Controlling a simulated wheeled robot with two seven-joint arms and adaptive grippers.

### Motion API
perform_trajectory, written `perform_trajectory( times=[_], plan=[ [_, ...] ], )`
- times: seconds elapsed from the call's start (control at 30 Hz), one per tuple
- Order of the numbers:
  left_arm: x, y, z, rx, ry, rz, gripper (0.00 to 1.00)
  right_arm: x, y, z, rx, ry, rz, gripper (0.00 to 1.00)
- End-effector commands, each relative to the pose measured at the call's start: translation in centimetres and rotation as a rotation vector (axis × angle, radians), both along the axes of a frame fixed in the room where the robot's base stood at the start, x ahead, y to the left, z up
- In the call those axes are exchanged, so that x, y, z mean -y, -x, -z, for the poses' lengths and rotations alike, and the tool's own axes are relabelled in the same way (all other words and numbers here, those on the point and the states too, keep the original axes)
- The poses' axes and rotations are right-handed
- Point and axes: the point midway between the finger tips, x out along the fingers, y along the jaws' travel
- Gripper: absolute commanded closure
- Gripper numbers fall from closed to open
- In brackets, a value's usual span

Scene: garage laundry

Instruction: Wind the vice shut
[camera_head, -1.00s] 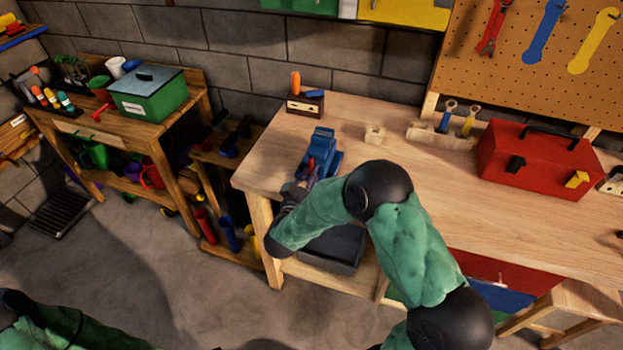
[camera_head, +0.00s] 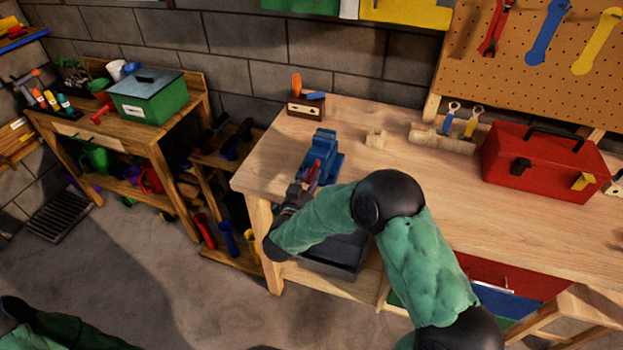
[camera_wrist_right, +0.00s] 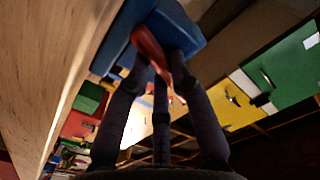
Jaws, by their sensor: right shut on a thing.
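The blue vice (camera_head: 322,152) stands on the left end of the wooden workbench, near its front edge. Its red handle (camera_head: 314,172) points up at a slant on the front of the vice. My right gripper (camera_head: 301,190) is at the handle, in front of the bench edge, partly hidden by my forearm. In the right wrist view my right gripper (camera_wrist_right: 159,66) is shut on the red handle (camera_wrist_right: 148,45), with the blue vice (camera_wrist_right: 180,22) just beyond. The gap between the jaws cannot be made out. My left arm shows at the lower left, but its gripper is out of view.
The workbench (camera_head: 390,170) has clear top around the vice. A dark bin (camera_head: 335,255) sits below. A green box (camera_head: 147,97) is on the left table.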

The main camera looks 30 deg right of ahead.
Motion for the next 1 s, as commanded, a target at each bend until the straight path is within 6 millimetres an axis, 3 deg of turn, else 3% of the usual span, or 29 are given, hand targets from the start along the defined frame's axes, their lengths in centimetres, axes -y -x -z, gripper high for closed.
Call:
perform_trajectory(
  times=[0.17, 0.2, 0.27, 0.67, 1.0],
  plan=[
    [0.0, 0.0, 0.0, 0.0, 0.0, 0.0, 0.39, -0.2, 0.1, 0.1, -0.002, 0.0, -0.003, 1.0],
    [0.0, 0.0, 0.0, 0.0, 0.0, 0.0, 0.39, -0.2, 0.1, 0.1, -0.002, 0.0, -0.003, 0.69],
    [0.0, 0.0, 0.0, 0.0, 0.0, 0.0, 0.39, -0.1, 0.1, 0.1, -0.002, 0.0, -0.003, 0.54],
    [0.0, 0.0, 0.0, 0.0, 0.0, 0.0, 0.39, -0.3, 0.2, 0.0, -0.001, 0.0, -0.001, 0.54],
    [0.0, 0.0, 0.0, 0.0, 0.0, 0.0, 0.39, -4.6, 3.7, 0.0, -0.002, 0.001, -0.007, 0.54]
  ],
)
